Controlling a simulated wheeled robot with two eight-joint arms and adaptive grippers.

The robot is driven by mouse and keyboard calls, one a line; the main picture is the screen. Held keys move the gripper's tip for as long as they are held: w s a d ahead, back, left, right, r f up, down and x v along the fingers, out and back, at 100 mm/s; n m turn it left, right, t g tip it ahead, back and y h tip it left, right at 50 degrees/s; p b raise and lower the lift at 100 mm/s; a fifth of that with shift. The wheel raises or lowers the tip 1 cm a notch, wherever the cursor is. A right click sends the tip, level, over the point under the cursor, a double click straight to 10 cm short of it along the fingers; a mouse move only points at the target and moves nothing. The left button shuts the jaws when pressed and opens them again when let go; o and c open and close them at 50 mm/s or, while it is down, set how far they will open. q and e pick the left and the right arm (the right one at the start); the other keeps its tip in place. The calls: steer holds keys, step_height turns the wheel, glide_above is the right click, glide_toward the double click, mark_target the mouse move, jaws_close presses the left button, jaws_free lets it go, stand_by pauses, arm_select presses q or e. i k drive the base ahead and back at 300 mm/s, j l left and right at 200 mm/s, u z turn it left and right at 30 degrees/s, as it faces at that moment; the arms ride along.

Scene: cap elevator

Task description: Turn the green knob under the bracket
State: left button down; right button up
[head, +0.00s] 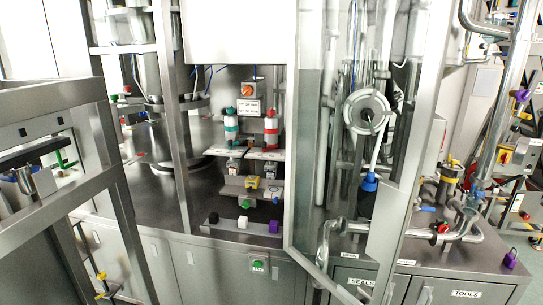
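A metal bracket (238,188) juts out in the middle of the machine bay, with small yellow and blue parts on it. Neither of my grippers shows in the head view.
A white and red bottle (271,128) and a white and teal bottle (231,126) stand above the bracket. A tilted glass door (306,150) stands right of the bay. A green button (257,265) is on the cabinet front. A metal frame (100,150) stands at left.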

mark_target(245, 205)
steer(key=i+u, duration=0.3)
steer(key=i, duration=0.3)
steer(key=i+l+u, duration=0.2)
steer(key=i+u, duration=0.15)
steer(key=i, duration=0.2)
